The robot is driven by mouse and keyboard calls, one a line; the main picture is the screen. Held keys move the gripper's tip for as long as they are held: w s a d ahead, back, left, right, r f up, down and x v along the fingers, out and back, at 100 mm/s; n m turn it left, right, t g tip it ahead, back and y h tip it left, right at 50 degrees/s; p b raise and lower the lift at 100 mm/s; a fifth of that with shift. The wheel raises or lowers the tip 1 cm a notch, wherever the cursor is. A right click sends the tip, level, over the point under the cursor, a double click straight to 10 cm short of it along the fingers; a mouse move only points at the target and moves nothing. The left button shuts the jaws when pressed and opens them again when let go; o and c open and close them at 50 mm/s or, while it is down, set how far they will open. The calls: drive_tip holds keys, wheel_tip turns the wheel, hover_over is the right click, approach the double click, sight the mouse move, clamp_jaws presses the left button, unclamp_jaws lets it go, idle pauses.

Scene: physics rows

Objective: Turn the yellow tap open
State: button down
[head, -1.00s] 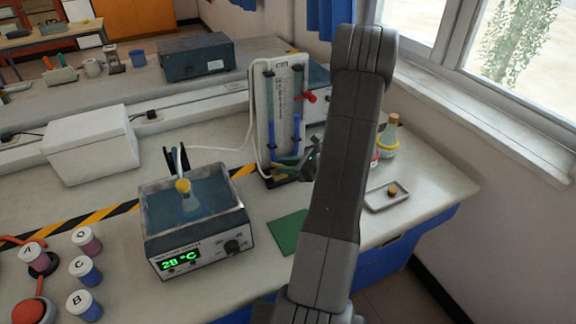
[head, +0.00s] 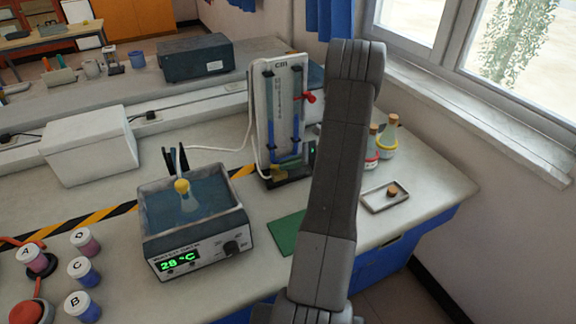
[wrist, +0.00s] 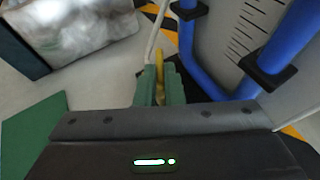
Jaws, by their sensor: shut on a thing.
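The yellow tap (wrist: 160,62) shows in the wrist view as a narrow yellow piece between my gripper's two green fingers. My gripper (wrist: 158,80) is shut on it, low at the foot of the U-tube board (wrist: 232,55). In the head view the board (head: 283,75) stands upright with blue liquid in its tubes.
A red tap (head: 308,97) sticks out at the board's right side. A water bath (head: 195,235) stands left, with a green mat (head: 286,232) beside it. Stoppered flasks (head: 388,140) and a small tray (head: 386,198) are right of my arm.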

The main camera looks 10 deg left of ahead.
drive_tip(key=c, duration=1.5)
unclamp_jaws()
drive_tip(key=shift+c, duration=0.2)
drive_tip(key=b+v, duration=0.1)
drive_tip(key=v, duration=1.3)
drive_tip(key=shift+b, duration=0.35)
drive_tip(key=shift+a+r, duration=0.1)
